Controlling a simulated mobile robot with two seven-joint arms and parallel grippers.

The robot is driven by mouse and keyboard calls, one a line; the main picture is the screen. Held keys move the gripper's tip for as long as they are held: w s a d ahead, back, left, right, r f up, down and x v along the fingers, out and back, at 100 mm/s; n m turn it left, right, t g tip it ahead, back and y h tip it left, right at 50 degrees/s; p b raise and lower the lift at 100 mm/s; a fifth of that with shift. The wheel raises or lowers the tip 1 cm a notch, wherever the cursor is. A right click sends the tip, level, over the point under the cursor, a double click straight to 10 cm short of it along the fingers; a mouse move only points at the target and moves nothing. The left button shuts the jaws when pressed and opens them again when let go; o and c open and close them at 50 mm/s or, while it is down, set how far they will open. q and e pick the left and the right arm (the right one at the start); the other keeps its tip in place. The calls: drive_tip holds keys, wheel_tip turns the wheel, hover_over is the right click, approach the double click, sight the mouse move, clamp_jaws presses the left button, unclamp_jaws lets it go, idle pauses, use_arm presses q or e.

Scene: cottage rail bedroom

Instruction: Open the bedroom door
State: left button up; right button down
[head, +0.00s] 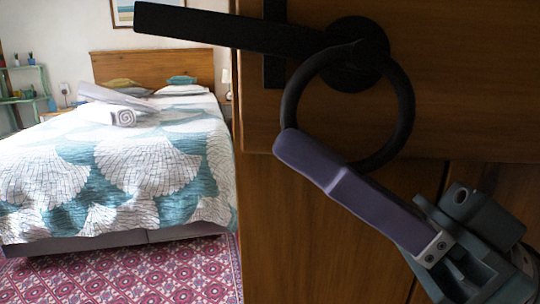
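The wooden door (330,245) fills the right half of the head view, very close. Its dark lever handle (225,30) points left from a round rose, high in the picture. A dark ring (405,110) hangs at the rose. My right gripper (298,150) comes in from the lower right, with its purple finger slanting up and left across the ring's lower left part. That part of the ring is hidden by the finger. I cannot tell whether the finger touches the ring, or whether the gripper is open or shut. My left gripper is out of view.
Left of the door's edge, a bed (110,170) with a teal and white quilt stands in the room. A red patterned rug (150,275) covers the floor in front. Green shelves (25,98) stand at the far left, and a lamp (226,77) beyond the bed.

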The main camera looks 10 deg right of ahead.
drive_tip(key=c, duration=1.2)
unclamp_jaws()
drive_tip(key=b+v, duration=0.2)
drive_tip(key=v, duration=0.8)
